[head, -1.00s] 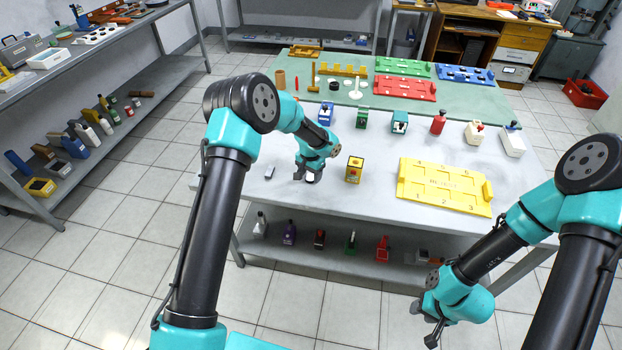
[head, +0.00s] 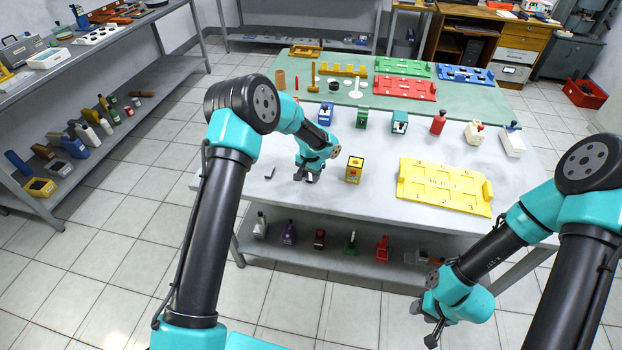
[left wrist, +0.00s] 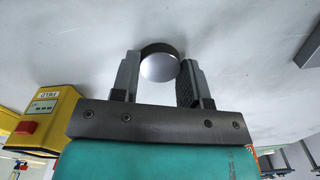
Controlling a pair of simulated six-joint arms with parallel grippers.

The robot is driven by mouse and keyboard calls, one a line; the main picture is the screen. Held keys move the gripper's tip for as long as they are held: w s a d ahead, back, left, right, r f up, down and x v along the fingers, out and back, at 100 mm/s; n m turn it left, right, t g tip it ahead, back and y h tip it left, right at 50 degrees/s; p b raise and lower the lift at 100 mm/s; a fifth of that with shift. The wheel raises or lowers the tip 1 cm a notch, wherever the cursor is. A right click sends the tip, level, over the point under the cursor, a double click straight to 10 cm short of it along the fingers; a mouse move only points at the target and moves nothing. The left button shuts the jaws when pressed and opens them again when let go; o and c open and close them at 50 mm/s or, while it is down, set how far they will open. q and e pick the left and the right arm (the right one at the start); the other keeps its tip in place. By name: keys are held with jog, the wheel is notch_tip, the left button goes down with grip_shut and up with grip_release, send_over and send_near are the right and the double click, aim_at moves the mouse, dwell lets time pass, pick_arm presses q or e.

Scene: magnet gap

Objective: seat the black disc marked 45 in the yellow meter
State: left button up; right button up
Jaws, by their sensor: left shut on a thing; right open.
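My left gripper (head: 307,176) is low over the near left part of the white tabletop. In the left wrist view the gripper (left wrist: 160,75) is shut on a round disc (left wrist: 159,66) with a dark rim and a pale, shiny face. No marking can be read on it. I cannot tell whether it touches the tabletop. The yellow meter (head: 354,169) stands upright just right of the left gripper; it also shows at the left of the left wrist view (left wrist: 45,112), with a red part and a small window. My right gripper (head: 434,332) is open and empty, in front of the table.
A small grey block (head: 269,172) lies left of the left gripper. A yellow numbered tray (head: 445,184) lies to the right. Several coloured devices, such as a red one (head: 438,122), stand behind. Bare tabletop lies between the meter and the tray.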

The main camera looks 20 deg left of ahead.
pick_arm(q)
jog(key=shift+r, duration=2.45)
